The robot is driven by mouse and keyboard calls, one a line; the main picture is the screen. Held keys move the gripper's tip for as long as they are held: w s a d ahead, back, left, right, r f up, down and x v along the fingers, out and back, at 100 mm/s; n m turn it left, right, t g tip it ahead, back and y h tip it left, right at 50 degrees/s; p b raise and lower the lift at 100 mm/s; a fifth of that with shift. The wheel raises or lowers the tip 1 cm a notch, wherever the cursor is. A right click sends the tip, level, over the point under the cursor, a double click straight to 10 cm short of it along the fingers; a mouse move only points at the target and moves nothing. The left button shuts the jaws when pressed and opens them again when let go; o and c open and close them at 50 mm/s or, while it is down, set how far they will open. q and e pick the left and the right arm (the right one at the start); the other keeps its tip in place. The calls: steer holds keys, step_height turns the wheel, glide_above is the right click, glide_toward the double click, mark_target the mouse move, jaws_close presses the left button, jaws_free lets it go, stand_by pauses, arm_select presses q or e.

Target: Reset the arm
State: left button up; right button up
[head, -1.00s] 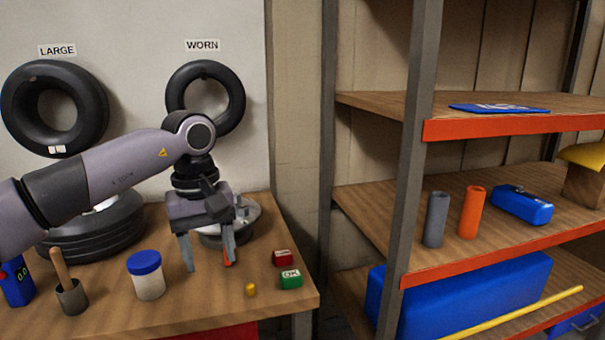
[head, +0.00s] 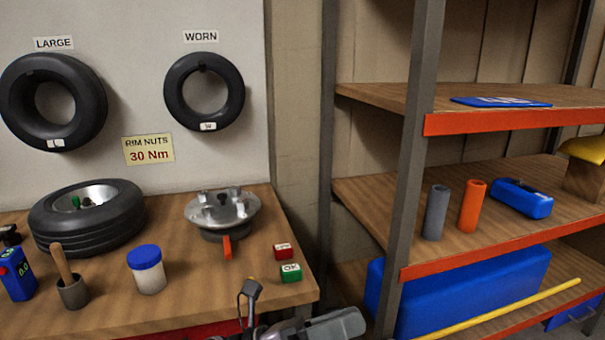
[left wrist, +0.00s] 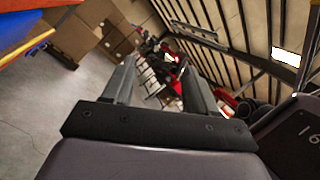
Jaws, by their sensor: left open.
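My left gripper (head: 250,302) shows only in part at the bottom edge of the head view, low in front of the bench's front right edge. In the left wrist view my left gripper (left wrist: 160,70) has its two fingers spread apart with nothing between them. That view looks away from the bench, across the grey floor. Part of my left arm (head: 335,324) lies along the bottom of the head view. My right gripper is not in view.
The wooden bench (head: 195,298) holds a tyre (head: 85,228), a metal hub (head: 222,212), a blue-lidded jar (head: 148,271), a cup with a stick (head: 72,292), and red (head: 283,252) and green (head: 291,273) blocks. Shelving (head: 410,150) stands at the right.

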arm_select(q)
steer(key=a+f+n+t+y, duration=0.6)
steer(key=a+f+n+t, duration=0.1)
steer(key=n, duration=0.8)
steer(key=a+f+n+t+y, duration=0.7)
steer(key=n, duration=0.7)
steer(key=s+a+f+n+g+y, duration=0.6)
steer(key=s+a+f+n, duration=0.5)
steer(key=s+f, duration=0.3)
steer(key=shift+a+f+n+p, duration=0.4)
steer(key=shift+n+p, duration=0.05)
steer(key=shift+n, duration=0.45)
